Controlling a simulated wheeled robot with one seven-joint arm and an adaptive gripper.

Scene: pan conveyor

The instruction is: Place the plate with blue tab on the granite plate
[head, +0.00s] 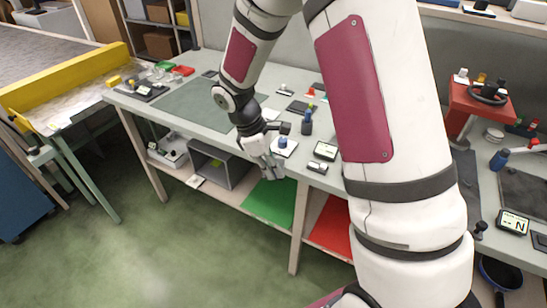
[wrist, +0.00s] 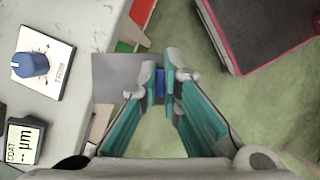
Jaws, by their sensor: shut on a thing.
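My gripper (wrist: 160,82) is shut on the blue tab (wrist: 159,88) of a thin grey plate (wrist: 115,72) in the wrist view. The plate extends to the left of the fingertips. In the head view my gripper (head: 272,170) hangs just off the front edge of the workbench, above the lower shelf; I cannot clearly make out the plate there. A dark speckled slab (head: 525,194) at the far right of the head view may be the granite plate, but I cannot tell for sure.
A blue knob on a white base (wrist: 30,66) and a coat gauge (wrist: 24,142) stand on the bench (head: 150,104) close to my gripper. Below are a grey open box (head: 233,174) and a green mat (head: 270,203). A red press (head: 470,100) stands at right. The floor is clear.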

